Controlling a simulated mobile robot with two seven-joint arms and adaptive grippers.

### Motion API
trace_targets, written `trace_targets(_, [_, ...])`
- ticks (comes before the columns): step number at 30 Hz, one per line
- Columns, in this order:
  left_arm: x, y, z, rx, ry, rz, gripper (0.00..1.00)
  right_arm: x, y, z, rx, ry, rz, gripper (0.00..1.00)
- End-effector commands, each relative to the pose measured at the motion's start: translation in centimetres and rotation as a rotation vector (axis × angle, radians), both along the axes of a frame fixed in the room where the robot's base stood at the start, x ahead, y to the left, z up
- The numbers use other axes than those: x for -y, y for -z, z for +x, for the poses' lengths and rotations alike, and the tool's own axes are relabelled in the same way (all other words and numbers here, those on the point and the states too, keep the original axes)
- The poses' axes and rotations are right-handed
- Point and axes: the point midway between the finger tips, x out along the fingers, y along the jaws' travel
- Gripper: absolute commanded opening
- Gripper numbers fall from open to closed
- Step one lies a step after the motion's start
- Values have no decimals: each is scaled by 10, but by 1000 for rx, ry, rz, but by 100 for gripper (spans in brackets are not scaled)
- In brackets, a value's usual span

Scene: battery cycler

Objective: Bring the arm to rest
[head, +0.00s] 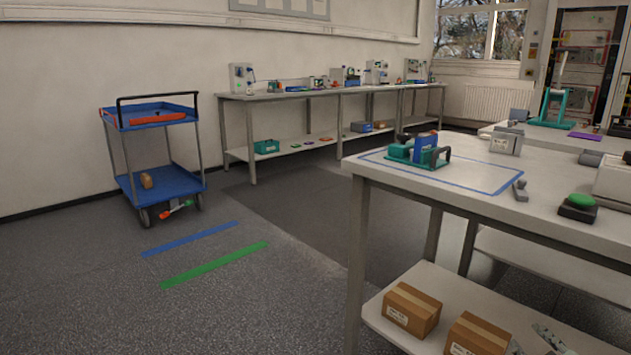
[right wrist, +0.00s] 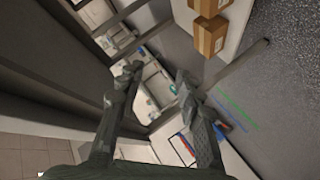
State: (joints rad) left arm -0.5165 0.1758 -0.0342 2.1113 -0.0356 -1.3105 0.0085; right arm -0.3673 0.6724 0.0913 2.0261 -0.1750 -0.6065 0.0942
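My right gripper (right wrist: 157,76) shows large in the right wrist view, with its two dark fingers spread apart. No object is between the fingertips; the workbench and floor show beyond them. In the head view I cannot clearly make out this gripper; a small grey-green shape at the lower right is too cut off to name. My left gripper is in neither view.
A workbench (head: 480,195) fills the right, bearing a green fixture with a blue block (head: 425,150) and a green button (head: 580,201). Cardboard boxes (head: 411,310) sit on its lower shelf. A blue cart (head: 160,183) stands left. Floor beside the blue and green strips is clear.

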Motion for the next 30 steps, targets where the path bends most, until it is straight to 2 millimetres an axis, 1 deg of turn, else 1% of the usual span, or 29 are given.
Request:
trace_targets(1, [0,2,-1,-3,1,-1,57,-9,35,-20,-80,56,65,36])
trace_targets(2, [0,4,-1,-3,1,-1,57,-14,55,-32,-129,88,96,36])
trace_targets(3, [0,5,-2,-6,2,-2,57,-22,79,-48,-193,126,139,36])
trace_targets(4, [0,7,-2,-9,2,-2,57,-30,96,-61,-242,154,169,36])
trace_targets(5, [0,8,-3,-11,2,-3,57,-38,113,-75,-293,179,199,36])
trace_targets(6, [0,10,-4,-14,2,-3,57,-51,134,-93,-360,211,240,36])
trace_targets(8, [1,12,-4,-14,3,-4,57,-72,161,-120,-456,250,295,36])
trace_targets(9, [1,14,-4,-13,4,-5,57,-86,176,-138,-517,273,330,36])
trace_targets(12, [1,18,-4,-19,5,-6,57,-119,203,-175,-647,313,398,36])
trace_targets(15, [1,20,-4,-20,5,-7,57,-144,218,-201,-738,334,445,36])
trace_targets(18, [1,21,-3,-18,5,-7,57,-158,225,-215,-789,346,468,36])
trace_targets(20, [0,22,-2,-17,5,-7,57,-161,226,-219,-802,348,475,36])
trace_targets(30, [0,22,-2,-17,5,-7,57,-161,226,-219,-802,348,475,36])
